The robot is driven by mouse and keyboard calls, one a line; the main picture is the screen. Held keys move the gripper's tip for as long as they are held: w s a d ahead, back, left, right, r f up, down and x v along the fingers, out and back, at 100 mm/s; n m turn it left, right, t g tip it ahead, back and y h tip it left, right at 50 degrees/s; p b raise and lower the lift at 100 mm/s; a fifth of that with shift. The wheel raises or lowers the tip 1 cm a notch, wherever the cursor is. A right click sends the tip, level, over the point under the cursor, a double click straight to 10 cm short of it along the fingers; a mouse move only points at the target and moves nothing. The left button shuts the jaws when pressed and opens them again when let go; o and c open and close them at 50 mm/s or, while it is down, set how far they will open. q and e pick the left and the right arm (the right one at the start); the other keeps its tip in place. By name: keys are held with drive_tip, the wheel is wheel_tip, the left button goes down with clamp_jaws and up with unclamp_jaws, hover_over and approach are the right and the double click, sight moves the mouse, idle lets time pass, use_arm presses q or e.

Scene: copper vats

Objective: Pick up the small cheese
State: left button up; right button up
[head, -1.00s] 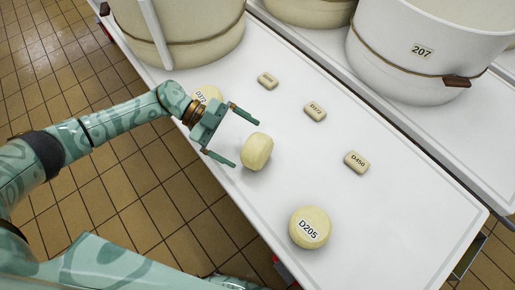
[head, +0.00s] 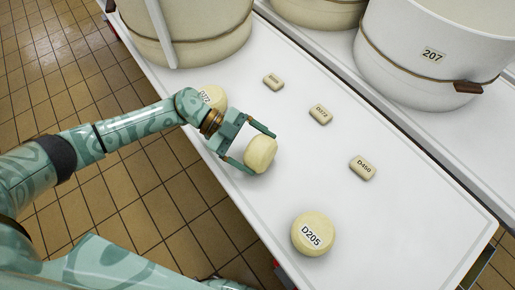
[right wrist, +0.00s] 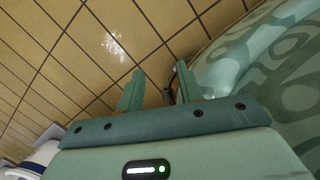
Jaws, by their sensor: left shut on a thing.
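A round, pale yellow cheese (head: 262,155) stands tilted on its edge near the front edge of the white table (head: 400,225) in the head view. My left gripper (head: 258,151) is shut on it, one finger on each side. The cheese is at or just above the table top; I cannot tell which. Other round cheeses are one labelled D205 (head: 313,233) at the lower right and one partly hidden behind my left wrist (head: 212,96). My right gripper (right wrist: 158,86) shows in the right wrist view, open and empty above the tiled floor.
Three small block-shaped cheeses (head: 273,83), (head: 320,114) and D450 (head: 362,167) lie in a row on the table. A big vat (head: 190,35) stands at the back left, and vat 207 (head: 420,70) on another surface behind.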

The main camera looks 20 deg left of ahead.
sight(256, 142)
use_arm(q)
drive_tip(key=shift+r, duration=0.15)
wheel_tip(256, 142, up, 3)
drive_tip(key=shift+r+p, duration=0.1)
drive_tip(key=shift+p, duration=1.15)
use_arm(e)
drive_tip(key=s, duration=0.6)
use_arm(q)
drive_tip(key=r+p, duration=0.1)
drive_tip(key=s+r+p, duration=0.1)
drive_tip(key=shift+d+r, duration=0.2)
drive_tip(key=shift+r, duration=0.1)
drive_tip(key=s+d+r+p, duration=0.1)
drive_tip(key=s+r+p, duration=0.2)
drive_tip(key=s, duration=0.3)
drive_tip(key=s+d+r+p, duration=0.2)
drive_tip(key=s+r+p, duration=0.2)
drive_tip(key=s+p, duration=0.2)
drive_tip(key=shift+s, duration=0.3)
use_arm(e)
wheel_tip(256, 142, up, 8)
drive_tip(key=a+m+y, duration=0.1)
drive_tip(key=a+m, duration=0.1)
drive_tip(key=a, duration=0.1)
drive_tip(key=shift+s+f, duration=0.2)
drive_tip(key=shift+s, duration=0.15)
use_arm(q)
drive_tip(key=shift+w, duration=0.1)
